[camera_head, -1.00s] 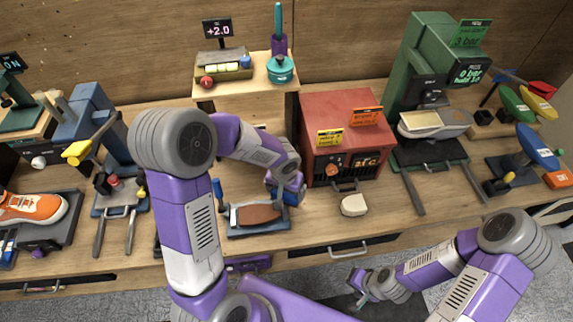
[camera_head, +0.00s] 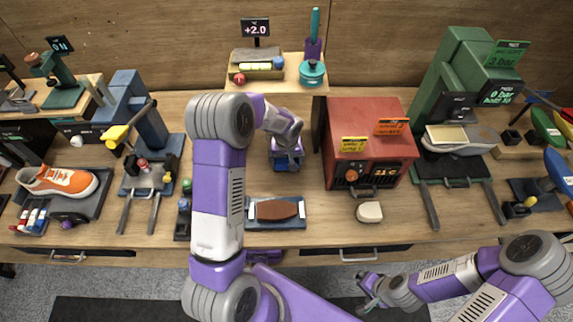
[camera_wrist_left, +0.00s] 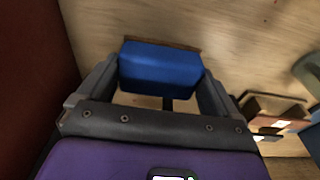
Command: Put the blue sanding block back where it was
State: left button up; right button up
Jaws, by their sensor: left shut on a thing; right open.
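The blue sanding block (camera_wrist_left: 160,66), with a thin brown edge, sits between the fingers of my left gripper in the left wrist view. My left gripper (camera_head: 287,161) is shut on it in the head view, over the workbench behind the brown-sole tray (camera_head: 297,222) and left of the red oven. The gripper and arm partly hide the block in the head view. I cannot tell whether the block touches the bench. My right gripper (camera_head: 368,294) is open and empty, low in front of the bench.
A red oven (camera_head: 367,120) stands close on the right, with a pale piece (camera_head: 369,212) before it. A raised wooden shelf (camera_head: 270,86) is behind, holding a teal pot (camera_head: 312,72). The blue press (camera_head: 137,110) is left. Bare bench lies around the gripper.

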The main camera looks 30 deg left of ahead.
aim_at(286, 161)
pick_arm(q)
notch_tip(286, 161, down, 3)
jog(key=shift+r, duration=0.15)
jog(key=shift+f, duration=0.3)
jog(key=shift+f+b, duration=0.15)
jog(key=shift+b, duration=0.2)
jog(key=o, duration=0.7)
jog(key=shift+c, duration=0.2)
